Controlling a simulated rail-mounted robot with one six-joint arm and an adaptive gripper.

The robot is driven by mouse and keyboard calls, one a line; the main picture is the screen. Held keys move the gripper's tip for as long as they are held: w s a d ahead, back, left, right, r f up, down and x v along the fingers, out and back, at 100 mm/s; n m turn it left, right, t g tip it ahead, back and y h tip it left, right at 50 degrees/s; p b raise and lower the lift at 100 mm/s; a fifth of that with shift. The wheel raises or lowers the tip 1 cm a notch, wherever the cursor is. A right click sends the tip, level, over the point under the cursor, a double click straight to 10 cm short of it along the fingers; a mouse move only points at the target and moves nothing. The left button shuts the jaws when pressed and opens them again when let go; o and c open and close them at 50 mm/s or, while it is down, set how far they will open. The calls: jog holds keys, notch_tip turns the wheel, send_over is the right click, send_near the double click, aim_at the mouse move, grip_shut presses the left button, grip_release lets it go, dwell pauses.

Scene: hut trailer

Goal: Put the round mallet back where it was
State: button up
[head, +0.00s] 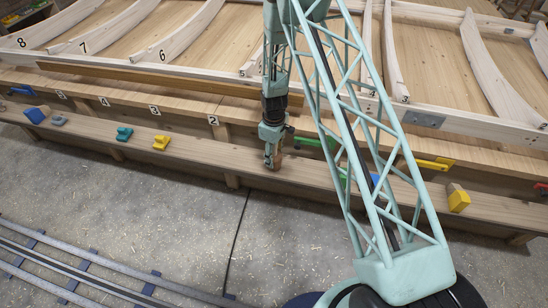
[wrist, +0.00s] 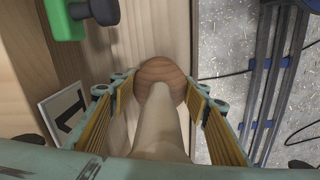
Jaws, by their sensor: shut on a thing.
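The round mallet (wrist: 152,73) has a brown round wooden head and a pale handle. In the wrist view its handle points toward the camera and its head is at the far end, over a wooden plank. My gripper (wrist: 164,90) is shut on the mallet, with yellow-padded fingers on either side. In the head view my gripper (head: 272,158) points down at the long low shelf (head: 200,158), near its middle. The mallet is mostly hidden there by the fingers. I cannot tell whether its head touches the shelf.
Along the shelf stand a teal piece (head: 124,134), a yellow piece (head: 160,143) and a wood-and-yellow block (head: 458,198). A green clamp (wrist: 78,18) and a number plate (wrist: 67,112) are left of the mallet in the wrist view. Rails (head: 95,272) cross the floor.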

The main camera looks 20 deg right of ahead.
jog(key=shift+f, duration=0.15)
jog(key=o, duration=1.9)
jog(key=shift+r+p, duration=0.85)
jog(key=shift+r, duration=5.35)
